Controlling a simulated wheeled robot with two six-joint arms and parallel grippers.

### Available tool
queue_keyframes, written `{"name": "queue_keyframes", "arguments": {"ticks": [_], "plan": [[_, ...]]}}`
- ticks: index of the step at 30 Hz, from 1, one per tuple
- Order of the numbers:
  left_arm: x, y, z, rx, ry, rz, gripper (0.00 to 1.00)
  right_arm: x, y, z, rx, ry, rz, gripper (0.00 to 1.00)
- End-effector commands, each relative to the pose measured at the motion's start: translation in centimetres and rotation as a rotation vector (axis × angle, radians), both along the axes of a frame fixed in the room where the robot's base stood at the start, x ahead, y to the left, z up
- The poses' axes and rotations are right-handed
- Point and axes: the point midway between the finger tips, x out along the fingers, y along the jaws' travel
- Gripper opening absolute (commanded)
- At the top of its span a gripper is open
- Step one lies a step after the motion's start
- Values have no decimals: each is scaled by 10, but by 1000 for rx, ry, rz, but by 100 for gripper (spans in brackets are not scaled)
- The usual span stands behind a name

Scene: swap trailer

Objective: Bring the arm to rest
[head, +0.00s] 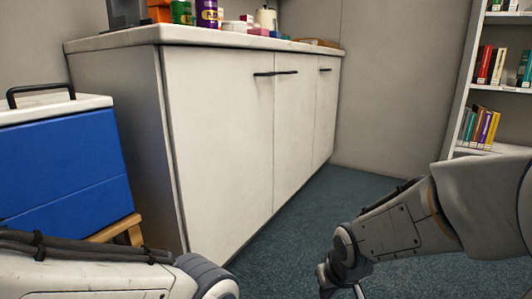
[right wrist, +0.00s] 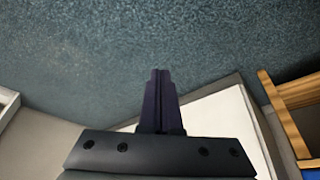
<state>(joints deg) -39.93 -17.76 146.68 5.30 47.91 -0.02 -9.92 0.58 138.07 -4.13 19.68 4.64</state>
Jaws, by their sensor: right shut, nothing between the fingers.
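My right arm comes in from the right in the head view and hangs low over the carpet, bent downward at the wrist. Its gripper (right wrist: 160,76) shows in the right wrist view with both dark fingers together and nothing between them. In the head view only a small part of the right gripper (head: 326,282) shows at the bottom edge; its fingertips are out of frame. My left arm lies across the bottom left of the head view, and its gripper is outside the picture.
A white cabinet (head: 215,135) with dark handles stands ahead, jars and boxes on its top. A blue cooler (head: 65,165) with a white lid rests on a wooden stool (head: 128,230) at left. A bookshelf (head: 497,100) stands at right. Carpet (head: 290,240) between is clear.

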Motion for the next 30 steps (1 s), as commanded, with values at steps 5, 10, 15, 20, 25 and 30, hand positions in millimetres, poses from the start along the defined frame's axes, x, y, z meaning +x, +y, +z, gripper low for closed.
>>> {"name": "queue_keyframes", "arguments": {"ticks": [5, 10, 15, 20, 25, 30], "plan": [[0, 0, 0, 0, 0, 0, 50, -36, -35, -25, 1, 93, -98, 0], [0, 0, 11, 1, 1, 0, 50, -63, -50, -27, 7, 155, -148, 0], [0, 0, 35, -1, -1, 0, 50, -68, -33, 2, 5, 166, -93, 0], [0, 0, 60, 0, 0, 0, 50, -75, -17, 33, 5, 179, -40, 0], [0, 0, 98, 0, 0, 0, 50, -88, 5, 78, 1, 200, 37, 0], [0, 0, 155, 0, 0, 0, 50, -111, 33, 146, -6, 232, 154, 0]]}}
